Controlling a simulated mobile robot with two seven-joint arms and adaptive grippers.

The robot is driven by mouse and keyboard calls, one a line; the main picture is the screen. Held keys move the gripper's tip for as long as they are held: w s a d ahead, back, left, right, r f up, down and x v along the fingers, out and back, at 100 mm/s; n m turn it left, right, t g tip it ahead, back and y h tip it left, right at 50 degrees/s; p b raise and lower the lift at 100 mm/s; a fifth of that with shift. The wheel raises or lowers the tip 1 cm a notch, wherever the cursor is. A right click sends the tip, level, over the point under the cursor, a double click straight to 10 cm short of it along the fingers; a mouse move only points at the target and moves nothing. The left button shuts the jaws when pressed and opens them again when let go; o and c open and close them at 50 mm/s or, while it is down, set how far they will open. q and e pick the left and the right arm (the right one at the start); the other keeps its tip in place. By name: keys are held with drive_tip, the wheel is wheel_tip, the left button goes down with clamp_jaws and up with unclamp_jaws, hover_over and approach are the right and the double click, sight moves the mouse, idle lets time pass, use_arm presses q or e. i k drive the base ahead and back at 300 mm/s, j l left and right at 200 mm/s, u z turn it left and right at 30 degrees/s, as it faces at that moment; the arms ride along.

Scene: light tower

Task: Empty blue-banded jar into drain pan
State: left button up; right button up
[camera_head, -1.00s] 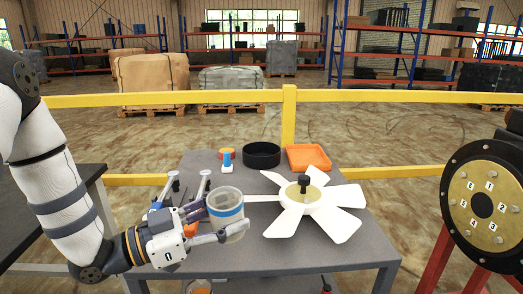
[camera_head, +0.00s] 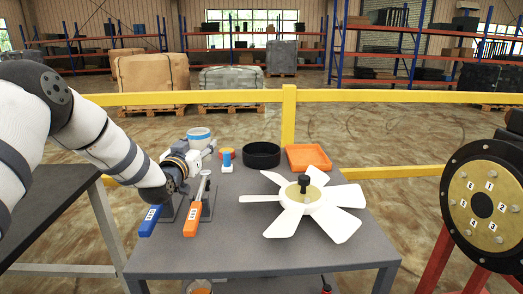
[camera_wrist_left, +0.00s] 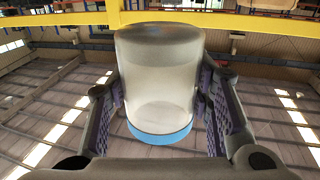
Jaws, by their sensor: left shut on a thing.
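The clear jar with a blue band (camera_head: 199,135) is held at the back left of the grey table, beyond the tools. My left gripper (camera_head: 202,149) is shut on it. In the left wrist view the jar (camera_wrist_left: 160,85) sits between the two fingers, with its blue band at the lower end. I cannot make out its contents. A round black pan (camera_head: 262,160) stands at the back of the table, to the right of the jar. A shallow orange tray (camera_head: 308,157) lies to the right of that pan. My right gripper is not in view.
A white fan (camera_head: 312,208) covers the middle right of the grey table (camera_head: 240,250). A blue-handled tool (camera_head: 150,220) and an orange-handled tool (camera_head: 192,220) rest at the left. A yellow rail (camera_head: 380,98) runs behind.

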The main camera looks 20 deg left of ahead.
sight(262, 155)
drive_tip(key=i+j, duration=0.15)
drive_tip(key=i, duration=0.35)
drive_tip(key=i+j, duration=0.2)
drive_tip(key=i, duration=0.25)
